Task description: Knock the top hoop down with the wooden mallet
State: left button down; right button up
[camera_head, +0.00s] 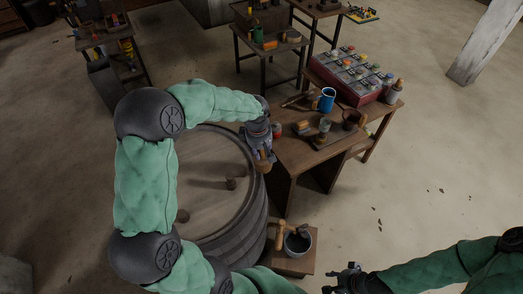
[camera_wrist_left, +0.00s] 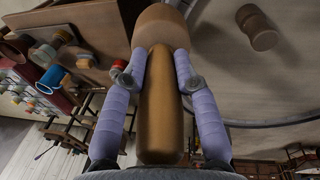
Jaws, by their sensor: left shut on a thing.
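My left gripper (camera_head: 262,150) is over the right rim of the barrel, shut on the wooden mallet (camera_head: 264,164). In the left wrist view, its two fingers (camera_wrist_left: 162,82) clasp the mallet's brown handle (camera_wrist_left: 160,105) from both sides, with the paler head (camera_wrist_left: 160,28) beyond the fingertips. The large wooden barrel (camera_head: 252,222) stands upright below, partly hidden by my left arm. Its top hoop cannot be made out clearly near the rim, and I cannot tell whether the mallet touches it. My right gripper (camera_head: 345,279) is low in the head view, away from the barrel; its jaws are unclear.
A workbench (camera_head: 289,160) just right of the barrel holds a blue mug (camera_head: 327,99), cups and a red crate (camera_head: 350,98) of jars. A small stool (camera_head: 292,264) with a dark pot (camera_head: 297,243) stands at the barrel's lower right.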

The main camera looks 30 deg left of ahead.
aim_at(261, 157)
pick_arm(q)
jog(key=shift+f+b, duration=1.5)
jog(key=shift+f, duration=0.2)
jog(key=shift+s, duration=0.1)
jog(key=shift+r, duration=0.25)
jog(key=shift+r+p, duration=0.65)
jog(key=shift+r, duration=0.3)
jog(key=shift+r, duration=0.1)
jog(key=shift+r+p, duration=1.85)
jog(key=shift+r, duration=1.6)
